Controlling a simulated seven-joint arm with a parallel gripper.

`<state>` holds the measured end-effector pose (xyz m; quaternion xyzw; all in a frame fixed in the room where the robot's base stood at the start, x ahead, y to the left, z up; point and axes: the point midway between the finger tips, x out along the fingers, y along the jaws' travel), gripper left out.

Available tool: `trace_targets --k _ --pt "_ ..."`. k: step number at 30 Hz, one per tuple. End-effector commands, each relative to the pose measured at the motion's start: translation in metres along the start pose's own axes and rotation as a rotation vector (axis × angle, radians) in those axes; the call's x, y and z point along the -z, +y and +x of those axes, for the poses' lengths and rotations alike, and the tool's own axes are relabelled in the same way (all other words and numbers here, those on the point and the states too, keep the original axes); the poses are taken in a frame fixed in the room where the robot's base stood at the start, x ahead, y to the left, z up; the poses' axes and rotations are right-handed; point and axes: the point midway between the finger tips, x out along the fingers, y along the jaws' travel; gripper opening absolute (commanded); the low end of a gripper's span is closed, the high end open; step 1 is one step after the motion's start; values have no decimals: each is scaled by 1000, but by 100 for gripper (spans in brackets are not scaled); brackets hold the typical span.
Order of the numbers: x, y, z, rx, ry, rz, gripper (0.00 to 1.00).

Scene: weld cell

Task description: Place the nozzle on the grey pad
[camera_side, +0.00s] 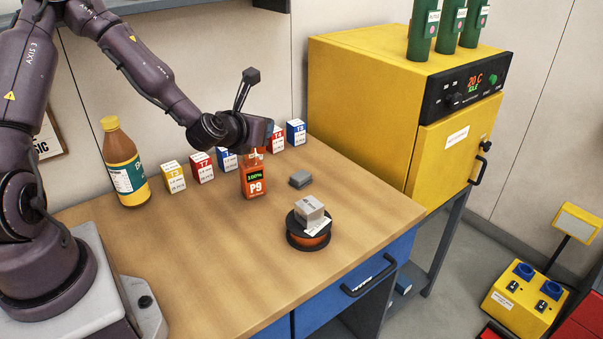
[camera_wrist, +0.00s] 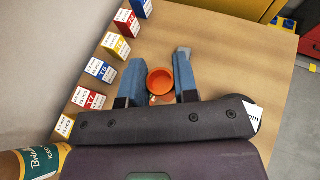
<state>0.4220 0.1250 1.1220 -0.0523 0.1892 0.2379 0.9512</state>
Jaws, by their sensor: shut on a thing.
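My gripper (camera_side: 256,146) reaches down over the table and is shut on an orange item marked P9 (camera_side: 256,187), which has a green 100% display. In the wrist view its round orange top (camera_wrist: 160,82) sits between the two blue fingers of my gripper (camera_wrist: 159,75). The item looks upright; I cannot tell whether its base touches the table. It looks like a battery pack, and I see no other thing that is clearly a nozzle. A low grey block (camera_side: 300,179), possibly the grey pad, lies on the table to the right of my gripper, with nothing on it.
A dark spool (camera_side: 308,238) with a grey box (camera_side: 309,208) on top stands in front of the grey block. Several small labelled boxes (camera_side: 202,167) line the back. A bottle (camera_side: 126,165) stands at left, a yellow oven (camera_side: 375,100) at right. The table's front left is clear.

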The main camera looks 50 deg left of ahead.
Motion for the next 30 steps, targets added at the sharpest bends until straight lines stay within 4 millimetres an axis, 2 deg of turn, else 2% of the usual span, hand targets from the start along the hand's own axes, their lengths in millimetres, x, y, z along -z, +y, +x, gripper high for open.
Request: trace_targets --k 2,5,14,18,21,30 --pt "3 -6 -6 16 1 13 4" --pt "5 -10 6 17 -1 17 4" --pt "8 -25 85 14 -2 17 4" --pt "25 -30 117 14 0 20 4" --pt "34 -32 133 14 -1 21 4" --pt "45 -35 156 13 -2 21 4"
